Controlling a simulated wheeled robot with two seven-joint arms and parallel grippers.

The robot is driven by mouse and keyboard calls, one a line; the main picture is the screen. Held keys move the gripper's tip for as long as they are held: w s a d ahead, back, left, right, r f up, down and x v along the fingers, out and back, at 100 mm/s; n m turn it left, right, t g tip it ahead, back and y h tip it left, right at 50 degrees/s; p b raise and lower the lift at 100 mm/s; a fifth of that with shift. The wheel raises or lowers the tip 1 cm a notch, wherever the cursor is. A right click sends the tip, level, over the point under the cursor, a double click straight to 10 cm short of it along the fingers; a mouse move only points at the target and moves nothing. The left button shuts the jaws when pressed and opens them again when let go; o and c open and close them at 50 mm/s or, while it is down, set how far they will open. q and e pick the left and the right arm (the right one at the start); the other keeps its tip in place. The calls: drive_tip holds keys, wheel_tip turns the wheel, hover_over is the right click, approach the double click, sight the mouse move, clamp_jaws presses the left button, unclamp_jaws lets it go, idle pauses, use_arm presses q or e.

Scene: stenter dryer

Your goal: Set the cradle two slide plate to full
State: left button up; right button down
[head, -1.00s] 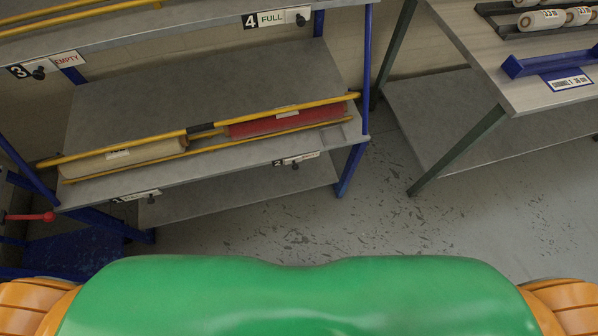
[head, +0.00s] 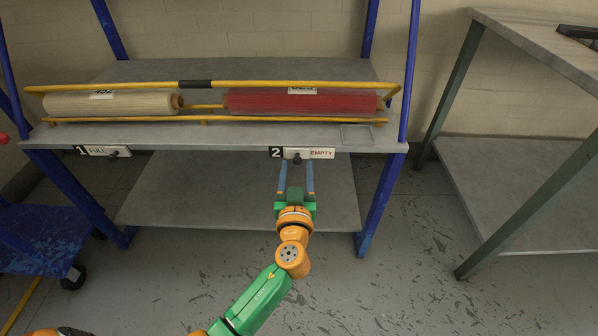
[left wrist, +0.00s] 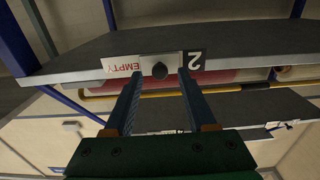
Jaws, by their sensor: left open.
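The cradle two slide plate (head: 322,153) is on the front edge of the shelf, beside a black "2" label. It reads EMPTY, with a dark round knob (head: 297,157) at its left part. My left gripper (head: 297,167) is open, just in front of and below the knob. In the left wrist view the plate (left wrist: 122,65) appears upside down, and the knob (left wrist: 160,70) shows between the two blue fingertips (left wrist: 161,80), with a gap on each side. Whether the fingers reach past the knob is hard to tell. My right gripper is out of view.
The cradle one plate (head: 108,151) reads FULL at the left. A red roll (head: 300,103) and a cream roll (head: 110,104) lie behind yellow rails on the shelf (head: 230,138). A lower shelf (head: 220,190) is under the arm. A blue cart (head: 35,240) stands left, a table (head: 545,40) right.

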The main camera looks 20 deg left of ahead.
use_arm(q)
drive_tip(key=shift+w+a, duration=0.15)
drive_tip(key=shift+w, duration=0.3)
clamp_jaws()
drive_tip(key=shift+f, duration=0.15)
idle(1.0)
